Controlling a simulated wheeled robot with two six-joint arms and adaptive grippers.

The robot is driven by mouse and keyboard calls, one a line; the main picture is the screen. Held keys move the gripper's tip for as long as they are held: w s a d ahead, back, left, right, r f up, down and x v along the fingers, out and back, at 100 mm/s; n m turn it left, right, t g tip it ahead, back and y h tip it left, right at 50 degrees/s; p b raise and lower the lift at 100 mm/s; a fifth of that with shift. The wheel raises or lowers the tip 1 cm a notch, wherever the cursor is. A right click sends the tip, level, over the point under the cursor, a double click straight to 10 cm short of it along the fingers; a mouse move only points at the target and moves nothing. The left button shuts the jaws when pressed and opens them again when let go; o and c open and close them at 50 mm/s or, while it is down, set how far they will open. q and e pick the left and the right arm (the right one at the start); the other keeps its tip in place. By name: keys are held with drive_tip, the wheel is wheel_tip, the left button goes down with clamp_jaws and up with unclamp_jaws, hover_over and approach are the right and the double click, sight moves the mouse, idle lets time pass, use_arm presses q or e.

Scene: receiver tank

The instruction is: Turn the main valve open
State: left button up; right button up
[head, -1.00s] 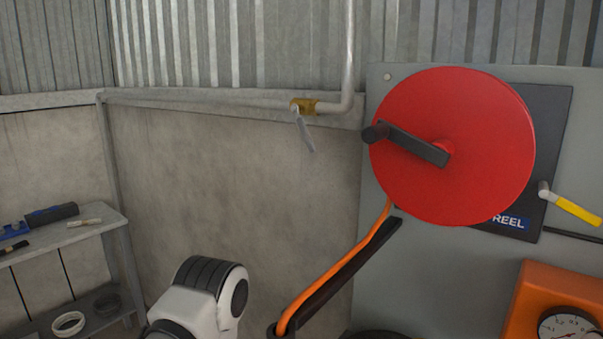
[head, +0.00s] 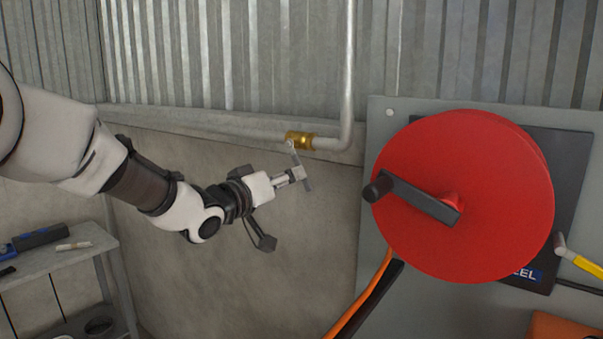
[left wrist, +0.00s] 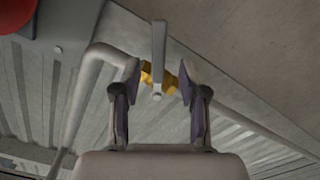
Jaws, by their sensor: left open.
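The main valve is a brass body (head: 300,141) on a grey pipe against the wall, with a thin grey lever hanging from it, partly hidden by my gripper in the head view. My left gripper (head: 302,178) is open just below the brass body, at the lever. In the left wrist view, the open fingers (left wrist: 160,88) stand on either side of the grey lever (left wrist: 159,45), with a gap on both sides. The brass body (left wrist: 169,79) shows behind the lever. My right gripper is in neither view.
A red hose reel (head: 475,215) with a dark crank (head: 410,197) stands out from a grey panel to the right of the valve. A yellow-handled lever (head: 585,264) is at the far right. A shelf (head: 70,255) with small items stands at the lower left.

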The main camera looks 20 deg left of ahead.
sight(302, 181)
use_arm(q)
drive_tip(key=p+x, duration=0.1)
drive_tip(key=x, duration=0.3)
drive_tip(key=shift+w+d+r, duration=0.15)
drive_tip(key=shift+w+d, duration=0.05)
drive_tip(key=shift+w, duration=0.25)
clamp_jaws()
